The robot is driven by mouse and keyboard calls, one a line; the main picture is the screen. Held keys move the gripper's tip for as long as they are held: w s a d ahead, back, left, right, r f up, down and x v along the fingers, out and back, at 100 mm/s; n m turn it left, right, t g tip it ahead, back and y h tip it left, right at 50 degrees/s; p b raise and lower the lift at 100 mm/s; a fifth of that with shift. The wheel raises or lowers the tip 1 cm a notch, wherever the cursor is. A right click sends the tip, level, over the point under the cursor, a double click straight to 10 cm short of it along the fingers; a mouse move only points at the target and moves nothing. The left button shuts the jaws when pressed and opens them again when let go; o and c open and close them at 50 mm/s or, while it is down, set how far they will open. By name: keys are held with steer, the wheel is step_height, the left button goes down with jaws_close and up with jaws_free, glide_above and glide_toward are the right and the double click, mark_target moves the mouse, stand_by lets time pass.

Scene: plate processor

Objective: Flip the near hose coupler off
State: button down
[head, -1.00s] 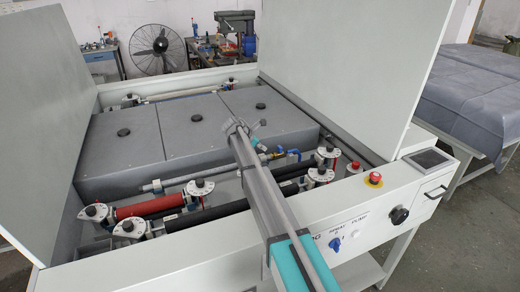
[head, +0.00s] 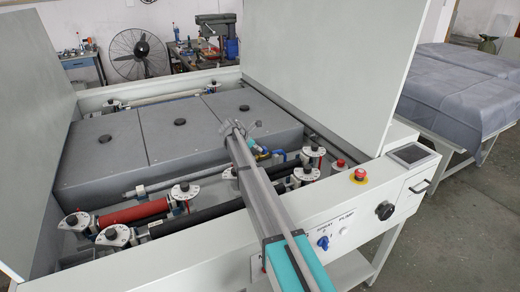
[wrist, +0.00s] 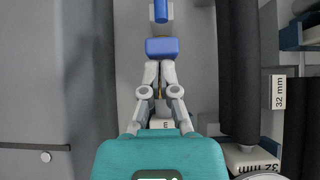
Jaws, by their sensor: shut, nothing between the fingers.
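In the wrist view a blue block-like part (wrist: 162,47) sits straight ahead of my gripper (wrist: 160,68), with a narrower blue part (wrist: 161,10) beyond it at the top edge. My gripper is shut and empty. Its fingertips are at the lower edge of the blue block; I cannot tell whether they touch it. In the head view a blue fitting (head: 277,153) shows just right of my arm, on the pipe line inside the machine. My arm hides part of this line and the fingertips there. I cannot tell which blue part is the near hose coupler, nor its lever position.
Black rollers (wrist: 238,70) run beside the gripper. Grey tank covers (head: 185,130) lie behind. White round roller-end dials (head: 116,236) stand along the front. A raised white lid panel (head: 330,80) stands at the right. A red emergency button (head: 360,174) is on the front panel.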

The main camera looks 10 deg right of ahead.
steer(key=shift+w+d, duration=0.2)
steer(key=shift+d, duration=0.45)
steer(key=shift+w+d, duration=0.2)
steer(key=shift+d, duration=0.4)
steer(key=a, duration=0.2)
steer(key=s+a, duration=0.1)
steer(key=a, duration=0.1)
steer(key=shift+s, duration=0.15)
steer(key=p+v, duration=0.6)
steer(key=v, duration=0.2)
steer(key=shift+r, duration=0.15)
steer(key=shift+p+v, duration=0.55)
steer(key=shift+v, duration=0.4)
